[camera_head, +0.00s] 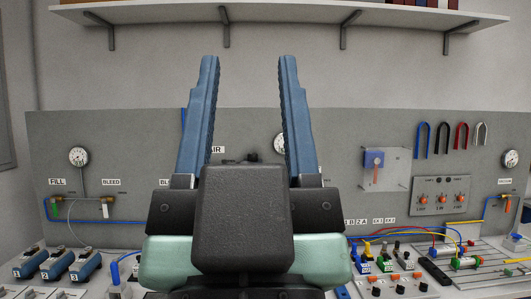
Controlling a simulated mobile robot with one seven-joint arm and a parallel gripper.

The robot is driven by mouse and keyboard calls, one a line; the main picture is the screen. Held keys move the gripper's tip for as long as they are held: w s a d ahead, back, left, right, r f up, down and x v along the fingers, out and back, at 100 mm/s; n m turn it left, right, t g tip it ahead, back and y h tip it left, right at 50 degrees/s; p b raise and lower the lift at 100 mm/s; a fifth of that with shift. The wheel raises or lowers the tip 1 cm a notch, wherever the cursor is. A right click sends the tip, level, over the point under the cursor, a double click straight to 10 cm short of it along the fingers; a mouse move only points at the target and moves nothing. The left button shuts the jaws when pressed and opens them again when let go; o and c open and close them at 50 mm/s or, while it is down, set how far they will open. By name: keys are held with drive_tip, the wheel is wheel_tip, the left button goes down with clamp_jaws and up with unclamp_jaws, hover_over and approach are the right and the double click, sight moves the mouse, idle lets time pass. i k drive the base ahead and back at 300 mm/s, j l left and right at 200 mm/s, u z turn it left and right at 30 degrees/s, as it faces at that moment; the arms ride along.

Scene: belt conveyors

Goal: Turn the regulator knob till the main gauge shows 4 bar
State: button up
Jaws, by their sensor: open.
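My gripper (245,62) fills the middle of the view. Its two blue ridged fingers point up and stand wide apart, with nothing between them. A round white gauge (279,143) on the grey panel shows only in part beside the right finger; its reading is hidden. An "AIR" label (217,149) sits just right of the left finger. A small dark shape shows above my gripper's black body; I cannot tell whether it belongs to the regulator. No regulator knob can be made out; the panel behind my gripper is covered.
Smaller gauges are at the panel's left (78,156) and right (510,158). Numbered blue units (57,264) and a board with hoses (430,262) stand on the bench. A shelf (290,14) runs above.

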sight(252, 157)
drive_tip(key=z, duration=0.2)
drive_tip(key=i+j+z, duration=0.2)
drive_tip(key=i+j, duration=0.65)
drive_tip(key=i+j+z, duration=0.2)
drive_tip(key=i+j, duration=0.8)
drive_tip(key=i, duration=0.35)
